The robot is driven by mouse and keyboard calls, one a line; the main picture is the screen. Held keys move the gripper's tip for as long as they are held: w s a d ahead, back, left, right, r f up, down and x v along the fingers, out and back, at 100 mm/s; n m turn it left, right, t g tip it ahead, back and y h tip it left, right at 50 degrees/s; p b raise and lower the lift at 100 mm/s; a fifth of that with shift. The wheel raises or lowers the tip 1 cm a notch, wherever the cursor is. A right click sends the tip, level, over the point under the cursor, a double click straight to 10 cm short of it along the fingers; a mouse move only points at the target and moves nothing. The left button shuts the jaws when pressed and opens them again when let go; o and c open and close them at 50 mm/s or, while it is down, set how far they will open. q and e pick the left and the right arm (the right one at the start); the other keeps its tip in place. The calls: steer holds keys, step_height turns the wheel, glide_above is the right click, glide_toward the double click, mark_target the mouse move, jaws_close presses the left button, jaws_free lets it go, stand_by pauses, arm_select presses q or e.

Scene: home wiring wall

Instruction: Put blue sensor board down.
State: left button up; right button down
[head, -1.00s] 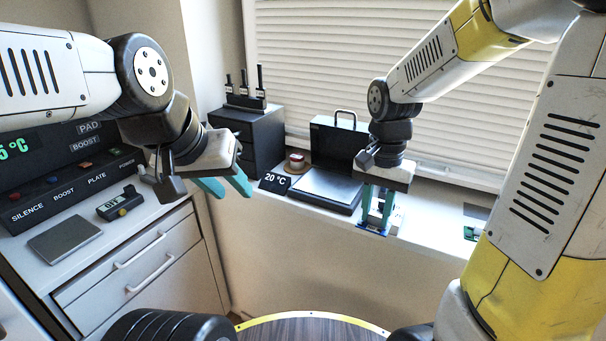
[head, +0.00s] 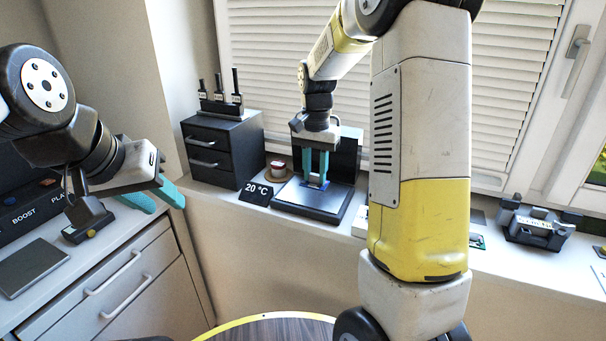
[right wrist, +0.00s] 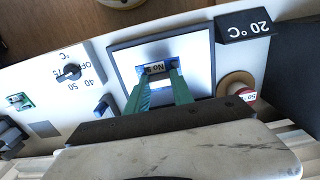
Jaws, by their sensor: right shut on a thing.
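The blue sensor board (head: 317,185) is small and sits between the teal fingertips of my right gripper (head: 316,172), just over or on the pale plate of an open black case (head: 312,201). In the right wrist view, the board (right wrist: 173,62) carries a label starting "No", and the fingers (right wrist: 160,85) are shut on it, above the plate (right wrist: 200,51). Whether the board touches the plate cannot be told. My left gripper (head: 155,198) is empty with its teal fingers apart, above the left counter.
A "20 °C" sign (head: 259,191) and a small red-and-white spool (head: 277,170) stand left of the case. Black drawers (head: 222,150) stand behind them. My right arm hides part of the sill. A grey clamp-like device (head: 537,225) stands at the right.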

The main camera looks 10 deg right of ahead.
mark_target(314, 180)
steer(key=shift+w+d+f, duration=0.1)
steer(key=shift+w+d, duration=0.1)
steer(key=shift+w, duration=0.85)
steer(key=shift+f, duration=1.75)
steer(key=shift+f, duration=0.1)
steer(key=c, duration=1.1)
jaws_free()
